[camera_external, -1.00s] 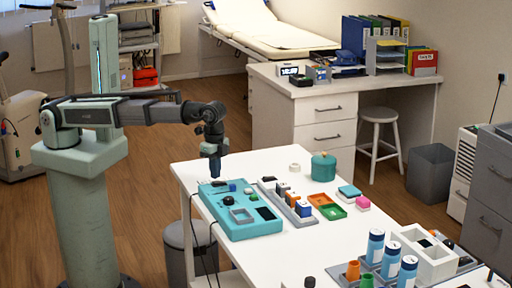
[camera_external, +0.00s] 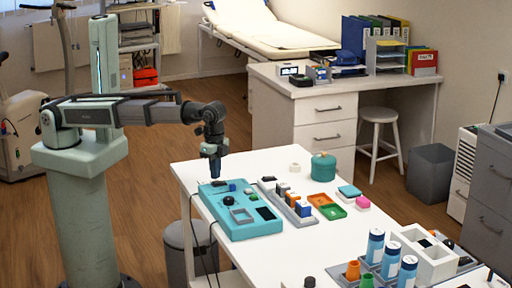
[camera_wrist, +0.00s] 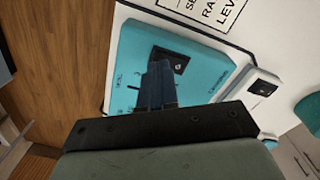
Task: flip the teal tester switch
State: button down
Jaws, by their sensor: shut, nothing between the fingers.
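The teal tester (camera_external: 242,226) lies on the near left part of the white table, with a black knob, a square recess and a dark window on its top. It also shows in the wrist view (camera_wrist: 133,60). A dark switch plate (camera_wrist: 172,60) sits on its top, just beyond my fingertips in the wrist view. My gripper (camera_external: 214,176) points down over the far left end of the tester; its dark blue fingers (camera_wrist: 160,78) are shut and empty. The fingers partly cover the switch plate, and I cannot tell whether they touch the switch.
A grey rack (camera_external: 288,203) with several small blocks stands right of the tester. Dark cables hang off the table's left edge.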

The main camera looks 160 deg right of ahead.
aim_at(215, 182)
jog(key=shift+f, duration=0.85)
dwell(0.7)
jog(key=shift+r, duration=0.15)
jog(key=shift+r, duration=3.35)
jog(key=shift+w, duration=0.1)
